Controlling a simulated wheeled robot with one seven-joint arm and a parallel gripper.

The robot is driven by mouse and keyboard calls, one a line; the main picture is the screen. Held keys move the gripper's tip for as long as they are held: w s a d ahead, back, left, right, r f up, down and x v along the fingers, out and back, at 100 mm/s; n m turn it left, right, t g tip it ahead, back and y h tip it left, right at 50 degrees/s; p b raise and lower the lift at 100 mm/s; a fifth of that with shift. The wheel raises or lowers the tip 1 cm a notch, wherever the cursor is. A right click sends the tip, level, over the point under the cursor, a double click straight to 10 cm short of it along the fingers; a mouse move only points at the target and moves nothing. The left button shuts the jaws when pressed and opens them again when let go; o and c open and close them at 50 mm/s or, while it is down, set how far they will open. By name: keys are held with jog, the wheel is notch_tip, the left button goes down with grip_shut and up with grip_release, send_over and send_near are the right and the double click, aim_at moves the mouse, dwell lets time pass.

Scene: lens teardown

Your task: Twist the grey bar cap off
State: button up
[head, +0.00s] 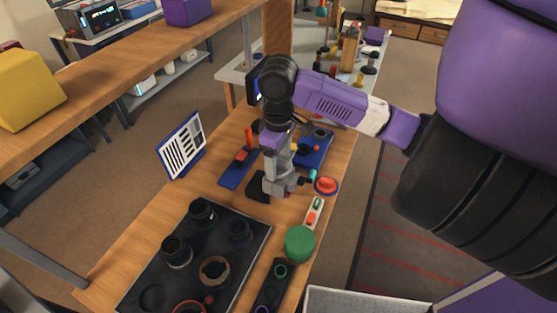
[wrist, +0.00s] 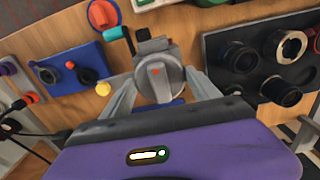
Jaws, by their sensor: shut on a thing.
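The grey bar cap (wrist: 155,76) is round, with a raised bar across its face and a red dot. It faces the wrist camera, in front of a dark holder with a teal handle (wrist: 128,38). My gripper (wrist: 158,84) has one grey finger on each side of the cap and is shut on it. In the head view my gripper (head: 276,184) points down over the bench beside the black base (head: 258,188); the teal handle (head: 312,175) shows at its right. The cap cannot be made out there, and its thread is hidden.
A dark tray (head: 225,262) with several lens parts lies at the near left. A red round button (head: 326,185) and a green disc (head: 300,243) are near the right edge. Blue plates with small parts (head: 314,150) lie behind. A striped chart (head: 182,146) stands at the left.

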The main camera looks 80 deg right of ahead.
aim_at(279, 160)
jog(key=shift+r+p, duration=0.55)
jog(key=shift+r, duration=0.2)
dwell(0.3)
jog(key=shift+r+p, duration=1.95)
jog(key=shift+r, duration=0.45)
